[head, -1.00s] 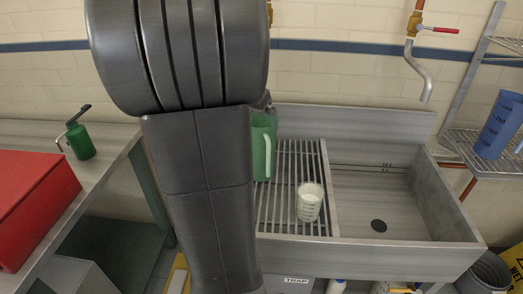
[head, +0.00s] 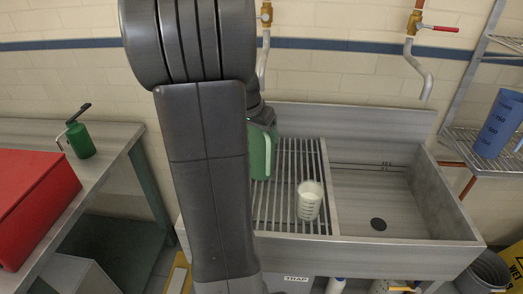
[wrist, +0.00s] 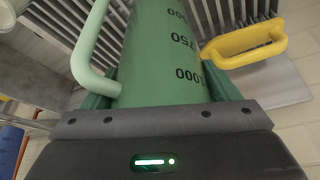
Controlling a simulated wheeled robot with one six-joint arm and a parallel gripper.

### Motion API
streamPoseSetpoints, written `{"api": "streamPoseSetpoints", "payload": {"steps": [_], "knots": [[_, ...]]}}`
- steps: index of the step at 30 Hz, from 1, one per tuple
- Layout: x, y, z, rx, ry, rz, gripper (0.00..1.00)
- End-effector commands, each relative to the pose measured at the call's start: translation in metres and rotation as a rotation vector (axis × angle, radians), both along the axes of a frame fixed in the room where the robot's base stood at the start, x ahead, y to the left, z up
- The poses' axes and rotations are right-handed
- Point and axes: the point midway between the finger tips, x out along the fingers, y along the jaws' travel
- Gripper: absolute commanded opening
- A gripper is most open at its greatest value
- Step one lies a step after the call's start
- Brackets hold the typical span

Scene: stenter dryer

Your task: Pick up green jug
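The green jug (head: 260,156) stands on the slatted drainboard in the head view, partly hidden by my arm. In the wrist view, the jug (wrist: 165,50) has black volume marks and a pale green handle (wrist: 88,45) on its left. My gripper (head: 262,116) is at the jug's top in the head view. In the wrist view, my gripper (wrist: 160,92) has dark green parts, apparently its fingers, on both sides of the jug. It looks open around the jug; contact with the walls is not clear.
A clear beaker with white contents (head: 310,200) stands on the slats (head: 285,220), right of the jug. The empty sink basin (head: 375,200) lies further right. A blue jug (head: 497,123) is on the rack. A yellow handle (wrist: 245,43) shows beside the jug.

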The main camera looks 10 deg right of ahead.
Motion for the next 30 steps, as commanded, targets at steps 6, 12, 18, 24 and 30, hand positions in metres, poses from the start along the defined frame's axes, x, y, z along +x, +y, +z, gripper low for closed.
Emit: {"api": "streamPoseSetpoints", "payload": {"steps": [6, 12, 18, 24, 30], "knots": [[0.0, 0.0, 0.0, 0.0, 0.0, 0.0, 0.29], [0.0, 0.0, 0.001, -0.001, -0.002, 0.0, 0.18], [-0.001, 0.001, 0.003, -0.001, -0.003, 0.0, 0.18], [-0.009, 0.008, 0.014, -0.001, -0.006, 0.001, 0.18], [-0.031, 0.028, 0.03, -0.001, -0.006, 0.005, 0.18]]}}
